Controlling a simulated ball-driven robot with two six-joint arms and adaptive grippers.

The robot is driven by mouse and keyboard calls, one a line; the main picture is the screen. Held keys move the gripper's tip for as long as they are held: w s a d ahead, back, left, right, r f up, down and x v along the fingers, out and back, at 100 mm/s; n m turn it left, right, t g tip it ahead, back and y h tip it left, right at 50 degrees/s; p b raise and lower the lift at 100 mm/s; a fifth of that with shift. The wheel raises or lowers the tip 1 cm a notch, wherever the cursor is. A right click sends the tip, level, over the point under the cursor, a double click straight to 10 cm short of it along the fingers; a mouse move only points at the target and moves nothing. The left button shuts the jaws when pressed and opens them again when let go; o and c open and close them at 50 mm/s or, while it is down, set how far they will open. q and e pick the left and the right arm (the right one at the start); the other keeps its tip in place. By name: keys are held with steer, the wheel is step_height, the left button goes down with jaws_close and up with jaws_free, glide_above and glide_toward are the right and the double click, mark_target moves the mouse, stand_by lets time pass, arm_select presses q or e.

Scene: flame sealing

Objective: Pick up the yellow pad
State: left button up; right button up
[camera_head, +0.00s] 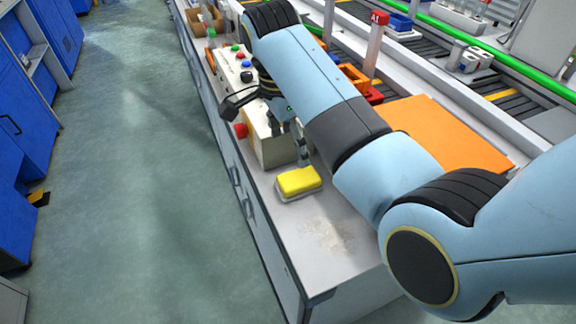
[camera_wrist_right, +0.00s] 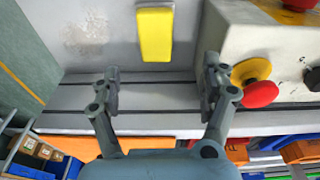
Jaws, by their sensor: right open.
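The yellow pad (camera_head: 300,181) lies on a light tray on the grey bench top in the head view, near the bench's front edge. In the right wrist view the yellow pad (camera_wrist_right: 155,34) is at the top, beyond and between the fingertips. My right gripper (camera_wrist_right: 162,88) is open and empty, with its two fingers spread apart and the pad apart from them. In the head view the right gripper (camera_head: 297,150) is partly hidden by my arm, close behind the pad. My left gripper is not in view.
A control box (camera_head: 272,140) with coloured buttons stands right behind the pad. In the wrist view the box (camera_wrist_right: 280,45) with yellow and red knobs is close to the right finger. An orange panel (camera_head: 440,130) lies to the right. Bench in front of the pad is clear.

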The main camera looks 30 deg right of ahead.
mark_target(299, 178)
steer(key=shift+s+d+f, duration=0.1)
steer(key=shift+f, duration=0.5)
steer(key=shift+s+d+f, duration=0.1)
steer(key=shift+f, duration=0.5)
steer(key=f, duration=0.2)
steer(key=shift+d+f+b, duration=0.2)
steer(key=shift+f+b, duration=0.1)
steer(key=f, duration=0.4)
steer(key=shift+s+d+f, duration=0.25)
steer(key=shift+d+f, duration=0.05)
steer(key=shift+f, duration=0.25)
steer(key=shift+c, duration=0.5)
steer(key=c, duration=0.5)
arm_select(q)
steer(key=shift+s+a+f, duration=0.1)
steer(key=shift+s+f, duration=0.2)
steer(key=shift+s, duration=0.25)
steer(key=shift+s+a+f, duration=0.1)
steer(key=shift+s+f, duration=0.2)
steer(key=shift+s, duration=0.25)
arm_select(e)
steer(key=c, duration=0.7)
